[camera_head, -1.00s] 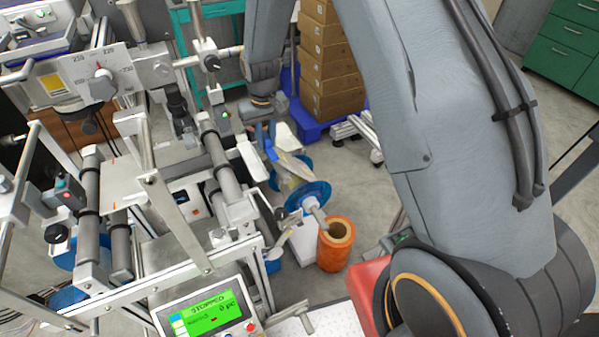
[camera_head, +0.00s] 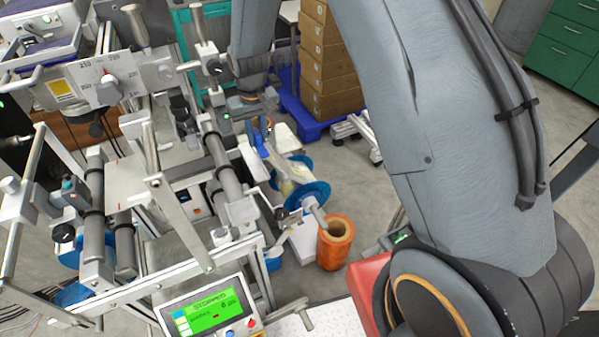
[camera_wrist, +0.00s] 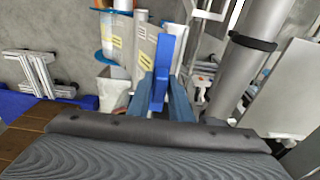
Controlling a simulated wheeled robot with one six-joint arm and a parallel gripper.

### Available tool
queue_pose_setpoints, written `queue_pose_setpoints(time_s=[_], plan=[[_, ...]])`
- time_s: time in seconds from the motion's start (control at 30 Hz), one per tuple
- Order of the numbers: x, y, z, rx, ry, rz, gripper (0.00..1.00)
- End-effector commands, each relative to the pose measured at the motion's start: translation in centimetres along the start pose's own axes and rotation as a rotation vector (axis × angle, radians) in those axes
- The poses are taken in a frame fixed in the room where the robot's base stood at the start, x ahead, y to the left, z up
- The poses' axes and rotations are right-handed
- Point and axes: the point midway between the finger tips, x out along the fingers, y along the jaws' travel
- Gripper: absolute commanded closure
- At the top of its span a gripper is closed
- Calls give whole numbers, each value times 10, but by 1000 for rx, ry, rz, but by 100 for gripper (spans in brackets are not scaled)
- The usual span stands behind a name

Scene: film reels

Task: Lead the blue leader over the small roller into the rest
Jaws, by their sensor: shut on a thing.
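My gripper (camera_wrist: 163,92) is shut on the blue leader (camera_wrist: 160,70), which stands up between its fingers in the wrist view. In the head view the blue leader (camera_head: 261,144) shows just below my wrist, beside the machine's right side. A clear film web (camera_head: 283,170) lies between it and the reel with blue flanges (camera_head: 313,193). The reel's pale, labelled film (camera_wrist: 145,42) shows behind the leader in the wrist view. A thick grey roller (camera_wrist: 258,45) with a black ring stands to the gripper's right. I cannot clearly tell the small roller or the rest apart from other machine parts.
Stacked boxes (camera_head: 328,60) on a blue pallet (camera_head: 308,122) stand behind. The machine's grey rollers (camera_head: 222,160) and frame crowd the left. A green display (camera_head: 208,307) is at the front.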

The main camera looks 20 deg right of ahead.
Motion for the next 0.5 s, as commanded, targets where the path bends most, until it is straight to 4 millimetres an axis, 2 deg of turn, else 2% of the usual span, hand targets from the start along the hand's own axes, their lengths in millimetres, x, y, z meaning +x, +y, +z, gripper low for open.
queue_pose_setpoints(time_s=[0.5], plan=[[-16,-15,-2,0,0,0,100]])
